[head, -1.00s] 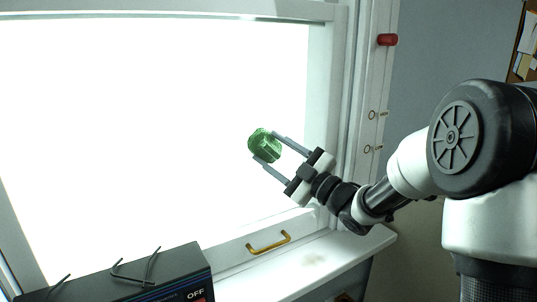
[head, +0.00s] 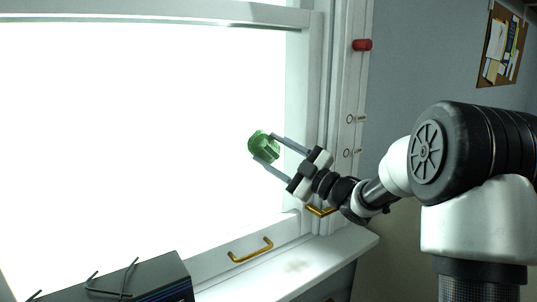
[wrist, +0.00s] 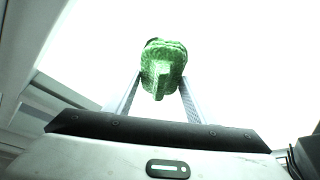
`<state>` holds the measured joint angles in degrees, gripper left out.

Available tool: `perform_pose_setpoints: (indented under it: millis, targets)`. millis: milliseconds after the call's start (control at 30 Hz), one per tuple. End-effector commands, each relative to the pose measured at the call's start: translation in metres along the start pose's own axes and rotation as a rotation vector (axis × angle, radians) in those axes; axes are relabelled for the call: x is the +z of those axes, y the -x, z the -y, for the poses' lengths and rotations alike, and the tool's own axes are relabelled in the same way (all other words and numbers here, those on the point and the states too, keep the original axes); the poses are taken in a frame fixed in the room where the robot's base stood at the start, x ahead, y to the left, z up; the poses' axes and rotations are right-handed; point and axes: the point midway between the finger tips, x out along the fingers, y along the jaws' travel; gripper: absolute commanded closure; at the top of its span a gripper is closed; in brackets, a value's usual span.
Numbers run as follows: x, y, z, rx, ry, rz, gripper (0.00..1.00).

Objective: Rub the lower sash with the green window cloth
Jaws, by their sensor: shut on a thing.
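The green window cloth (head: 262,147) is a bunched green wad in front of the bright pane. My gripper (head: 266,149) is shut on it, with one finger on each side. In the wrist view the cloth (wrist: 162,68) sits between the fingertips, against the white glare. The lower sash (head: 305,120) has a white frame, a brightly lit pane and two brass handles, one (head: 250,250) on its bottom rail and one (head: 320,210) partly behind my arm. I cannot tell whether the cloth touches the glass.
A white sill (head: 320,262) runs below the window. A dark box-shaped machine (head: 140,282) with bent wire pieces on top stands at the lower left. A red knob (head: 362,45) and small brass fittings (head: 354,119) are on the right jamb. A cork board (head: 500,45) hangs at the upper right.

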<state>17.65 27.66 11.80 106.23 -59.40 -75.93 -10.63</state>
Motion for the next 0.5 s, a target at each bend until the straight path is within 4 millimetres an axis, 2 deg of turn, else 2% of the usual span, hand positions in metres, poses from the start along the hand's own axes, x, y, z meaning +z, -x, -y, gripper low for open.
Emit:
perform_pose_setpoints:
  millis: [500]
  targets:
    - [0.023,0.011,-0.025,0.002,0.001,0.001,0.68]
